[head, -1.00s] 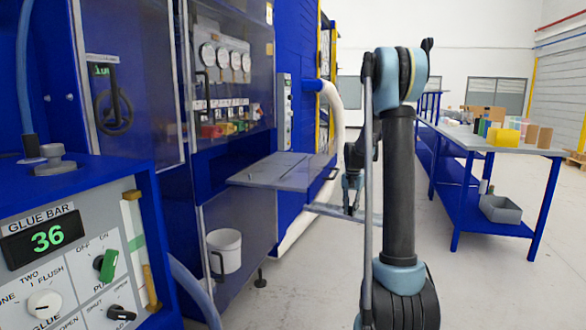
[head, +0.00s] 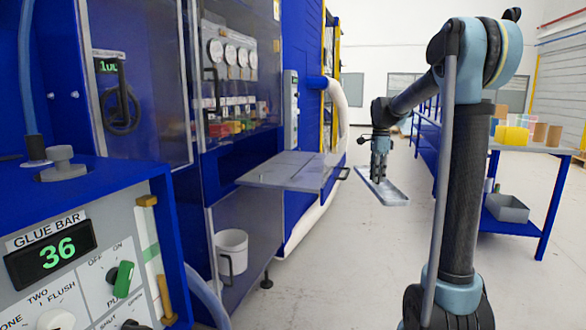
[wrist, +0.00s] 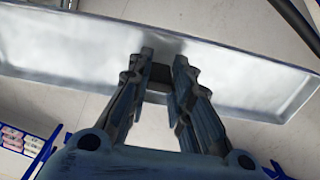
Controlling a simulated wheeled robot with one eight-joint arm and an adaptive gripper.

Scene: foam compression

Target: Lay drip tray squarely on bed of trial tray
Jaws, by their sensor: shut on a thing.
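The drip tray (head: 392,195) is a shallow, long metal tray with a raised rim. My gripper (head: 378,178) is shut on it and holds it in the air over the floor, to the right of the machine. In the wrist view my gripper (wrist: 155,75) grips near the middle of the near long side of the drip tray (wrist: 60,50). A flat grey shelf (head: 285,168) juts from the blue machine and appears to be the trial tray. Its top looks bare, and the drip tray is apart from it.
A white hose (head: 334,130) curves beside the machine. A control box reading 36 (head: 55,245) stands at the near left. A blue bench (head: 540,152) with blocks stands at right. Open floor lies between bench and machine.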

